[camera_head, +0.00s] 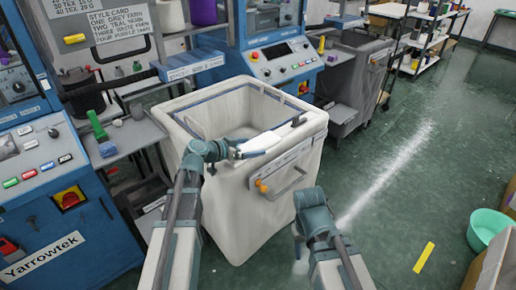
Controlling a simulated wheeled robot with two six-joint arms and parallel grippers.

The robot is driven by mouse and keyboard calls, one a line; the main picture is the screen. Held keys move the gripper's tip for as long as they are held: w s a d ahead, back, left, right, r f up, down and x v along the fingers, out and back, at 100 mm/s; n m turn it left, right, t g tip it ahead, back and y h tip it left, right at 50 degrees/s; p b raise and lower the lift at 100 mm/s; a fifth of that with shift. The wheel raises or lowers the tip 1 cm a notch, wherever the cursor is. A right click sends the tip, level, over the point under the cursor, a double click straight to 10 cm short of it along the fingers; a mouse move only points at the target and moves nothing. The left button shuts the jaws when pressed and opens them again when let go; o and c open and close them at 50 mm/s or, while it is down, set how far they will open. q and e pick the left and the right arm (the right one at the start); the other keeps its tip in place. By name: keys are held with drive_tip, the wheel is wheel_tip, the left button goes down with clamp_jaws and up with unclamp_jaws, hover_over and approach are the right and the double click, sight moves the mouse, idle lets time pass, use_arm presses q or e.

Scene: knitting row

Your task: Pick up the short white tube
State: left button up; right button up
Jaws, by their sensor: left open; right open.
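I cannot clearly make out a short white tube. My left gripper (297,122) reaches over the right part of the large white bin (224,215), near its rim; it is open and I see nothing held in it. My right gripper (298,246) is open and points down beside the bin's front right side, above the green floor. Its fingers are small and partly hidden by my wrist. A white cone (169,15) stands at the top beside a purple cone (204,11). The visible inside of the bin looks empty, but its near part is hidden.
Blue machines stand at the left (40,185) and behind the bin (283,62). A side shelf (128,137) holds a green tool (97,126). A grey cart (352,92) is behind right. A teal basin (488,228) and yellow strip (424,257) are on the otherwise open floor at right.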

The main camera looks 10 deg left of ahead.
use_arm(q)
drive_tip(key=c, duration=1.1)
drive_tip(key=shift+o, duration=0.2)
drive_tip(key=shift+r, duration=0.15)
use_arm(e)
drive_tip(key=shift+r, duration=0.15)
